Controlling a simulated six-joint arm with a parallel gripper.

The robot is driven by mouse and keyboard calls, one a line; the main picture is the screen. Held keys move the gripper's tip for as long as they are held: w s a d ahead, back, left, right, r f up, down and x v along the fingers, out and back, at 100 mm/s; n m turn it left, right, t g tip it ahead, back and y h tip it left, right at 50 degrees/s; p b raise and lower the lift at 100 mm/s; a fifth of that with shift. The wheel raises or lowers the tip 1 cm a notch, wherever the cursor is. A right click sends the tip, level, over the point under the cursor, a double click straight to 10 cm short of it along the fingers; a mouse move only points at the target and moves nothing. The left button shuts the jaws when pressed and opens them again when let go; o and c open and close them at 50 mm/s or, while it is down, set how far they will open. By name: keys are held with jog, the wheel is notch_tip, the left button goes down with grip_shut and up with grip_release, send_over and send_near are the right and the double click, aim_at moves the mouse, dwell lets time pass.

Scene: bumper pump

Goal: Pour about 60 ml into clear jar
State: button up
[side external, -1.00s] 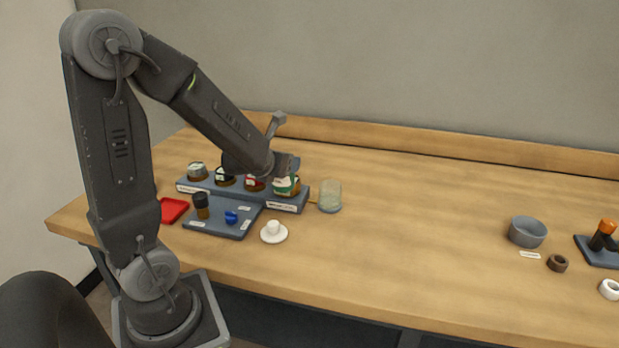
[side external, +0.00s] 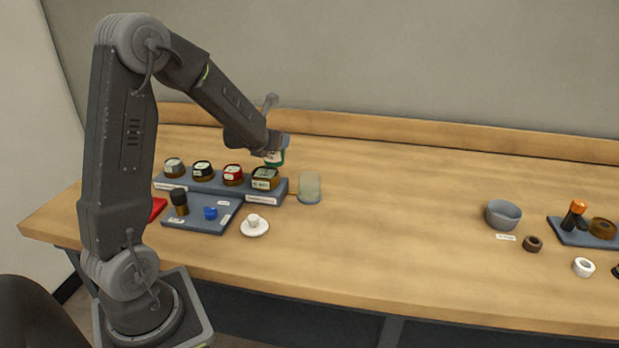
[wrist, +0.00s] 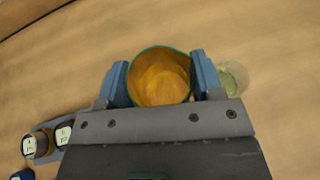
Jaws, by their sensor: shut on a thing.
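My gripper (side external: 275,147) is shut on an amber jar with a green rim (wrist: 160,76). The jar's green and white side shows below the jaws in the side view (side external: 274,158). In the wrist view I look down into its open top, and the inside is amber. It hangs above the right end of the rack. The clear jar (side external: 309,187) stands on the table to the right of the rack, lower than the held jar. In the wrist view the clear jar (wrist: 236,78) lies just right of the right finger, partly hidden, with something pale green inside.
Several lidded jars stand on the blue-grey rack (side external: 262,198). In front are a blue-grey tray (side external: 200,226) with a dark bottle and a blue item, and a white saucer (side external: 255,232). A grey bowl (side external: 503,214) is far right. The middle of the table is clear.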

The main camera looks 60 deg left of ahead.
jog(key=shift+w+d+r+m+g+y, duration=0.2)
jog(key=shift+w+d+m+g+y, duration=0.1)
jog(key=shift+w+d+m, duration=0.25)
jog(key=w+d+f+m+g+y, duration=0.2)
jog(key=w+d+m, duration=0.1)
jog(key=shift+w+d+f, duration=0.2)
jog(key=shift+f, duration=0.15)
jog(key=shift+w+d+r+m+g+y, duration=0.2)
jog(key=shift+m+g+y, duration=0.2)
jog(key=shift+m, duration=0.15)
dwell(0.7)
jog(key=shift+w+d+f+m+g+y, duration=0.1)
jog(key=shift+f+m+g+y, duration=0.2)
jog(key=shift+f+m+y, duration=0.25)
dwell(0.4)
jog(key=shift+r+m, duration=0.1)
jog(key=shift+m, duration=0.25)
jog(key=shift+s+d, duration=0.1)
jog(key=shift+s, duration=0.2)
